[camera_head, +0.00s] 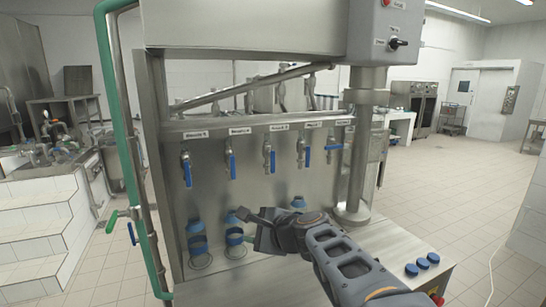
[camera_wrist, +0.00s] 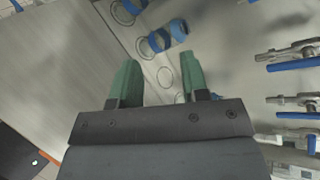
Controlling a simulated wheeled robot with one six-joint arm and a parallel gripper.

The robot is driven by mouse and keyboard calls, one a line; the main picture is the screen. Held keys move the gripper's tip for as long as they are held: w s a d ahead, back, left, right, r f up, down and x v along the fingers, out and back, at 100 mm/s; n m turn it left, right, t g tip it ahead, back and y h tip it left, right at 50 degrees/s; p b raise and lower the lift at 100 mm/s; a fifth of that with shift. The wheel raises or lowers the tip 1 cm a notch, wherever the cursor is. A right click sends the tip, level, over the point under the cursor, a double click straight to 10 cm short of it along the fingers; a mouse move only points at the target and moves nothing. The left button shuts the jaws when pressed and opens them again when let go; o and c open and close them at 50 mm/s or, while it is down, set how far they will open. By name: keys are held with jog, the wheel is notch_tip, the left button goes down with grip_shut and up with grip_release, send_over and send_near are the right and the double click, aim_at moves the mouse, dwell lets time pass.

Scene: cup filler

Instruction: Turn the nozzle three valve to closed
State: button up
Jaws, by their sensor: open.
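A row of valves with blue lever handles hangs on the steel panel of the filling machine, each under a small label that is hard to read. The middle one, which I take as the nozzle three valve (camera_head: 269,160), has its blue lever pointing down. My gripper (camera_head: 252,226) is below that valve and slightly left of it, apart from it, near the cups. In the wrist view my gripper (camera_wrist: 158,76) is open, with nothing between its green fingers. Valves with blue levers show at the right of that view, but I cannot tell which is nozzle three.
Blue cups (camera_head: 197,243) stand on the machine's base at left, near my gripper. They also show in the wrist view (camera_wrist: 160,40). A vertical steel column (camera_head: 356,150) stands right of the valves. Blue buttons (camera_head: 422,264) sit at the base's front right. A green pipe (camera_head: 125,140) runs up the left side.

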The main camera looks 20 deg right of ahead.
jog(key=w+d+r+m+t+h, duration=0.2)
jog(key=w+d+r+m+t, duration=0.15)
jog(key=d+r+m, duration=0.35)
jog(key=m+t+h+p, duration=0.15)
jog(key=m+h, duration=0.25)
jog(key=m, duration=0.5)
send_near(274, 160)
jog(key=shift+t, duration=0.3)
jog(key=w+p, duration=0.1)
jog(key=w, duration=0.2)
jog(key=w+p, duration=0.1)
jog(key=w, duration=0.3)
jog(key=w+p, duration=0.1)
jog(key=w, duration=0.2)
jog(key=shift+w+f, duration=0.3)
grip_shut()
